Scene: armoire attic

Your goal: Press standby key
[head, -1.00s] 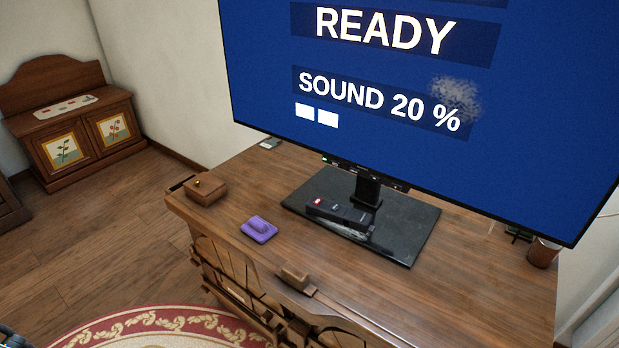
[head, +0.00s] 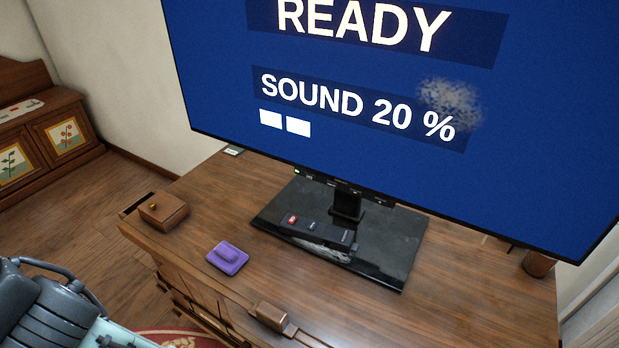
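A dark remote (head: 318,236) lies on the glossy black TV stand base (head: 385,262). A red key (head: 292,220) shows at its left end, with other small keys along it whose labels are too small to read. The TV (head: 390,95) above it is lit blue and reads "READY" and "SOUND 20 %". Small lights and controls sit on the strip under the screen (head: 345,187). Part of my arm shows at the lower left, away from the remote. My gripper's fingers are not in view.
On the wooden cabinet top (head: 440,318) are a small wooden box (head: 163,211), a purple sponge-like block (head: 227,257) and a wooden block (head: 270,316) at the front edge. A brown pot (head: 537,263) stands at the right. A painted chest (head: 50,140) stands at the far left.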

